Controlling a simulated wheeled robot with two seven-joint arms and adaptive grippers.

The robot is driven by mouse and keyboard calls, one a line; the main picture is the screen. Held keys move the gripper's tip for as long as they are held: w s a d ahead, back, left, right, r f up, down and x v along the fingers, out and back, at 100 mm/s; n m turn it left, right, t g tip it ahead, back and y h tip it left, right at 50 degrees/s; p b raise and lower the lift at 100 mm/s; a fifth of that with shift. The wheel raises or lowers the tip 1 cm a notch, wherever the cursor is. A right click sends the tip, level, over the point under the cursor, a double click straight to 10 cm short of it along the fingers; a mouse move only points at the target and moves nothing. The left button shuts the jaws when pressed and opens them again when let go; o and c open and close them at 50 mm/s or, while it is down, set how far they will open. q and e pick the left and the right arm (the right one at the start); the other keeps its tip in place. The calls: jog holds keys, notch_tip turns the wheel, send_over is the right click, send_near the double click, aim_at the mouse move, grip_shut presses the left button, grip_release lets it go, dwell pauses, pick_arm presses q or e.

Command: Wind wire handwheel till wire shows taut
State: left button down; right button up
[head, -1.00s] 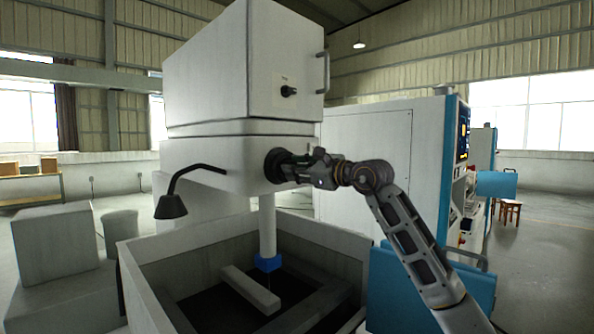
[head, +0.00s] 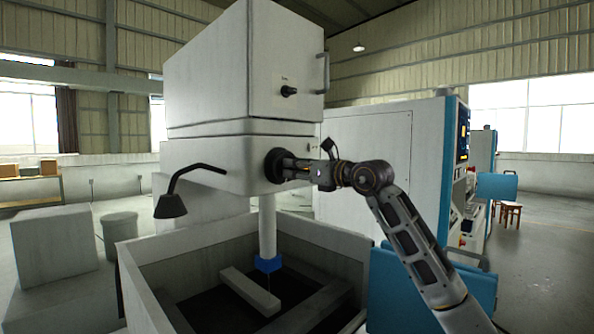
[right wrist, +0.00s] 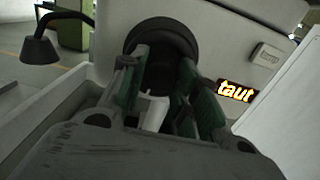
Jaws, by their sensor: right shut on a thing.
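The black wire handwheel (head: 273,166) sits on the front of the white machine head, and it also shows in the right wrist view (right wrist: 160,36). My right gripper (head: 290,168) reaches it from the right and is shut on it, with both fingers (right wrist: 157,85) around its hub in the wrist view. A small lit display (right wrist: 236,91) on the machine face reads "taut" in the right wrist view. A thin wire (head: 268,287) hangs faintly below the blue nozzle (head: 269,264). My left gripper is not in view.
An open grey tank (head: 139,256) with a pale bar (head: 250,291) inside lies below the head. A black lamp (head: 170,205) hangs at the left. A white and blue cabinet (head: 370,170) stands behind my right arm.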

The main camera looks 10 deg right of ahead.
jog(key=o, duration=0.8)
jog(key=shift+o, duration=1.2)
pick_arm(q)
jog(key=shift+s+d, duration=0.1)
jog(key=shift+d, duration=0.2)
pick_arm(e)
jog(key=v, duration=1.2)
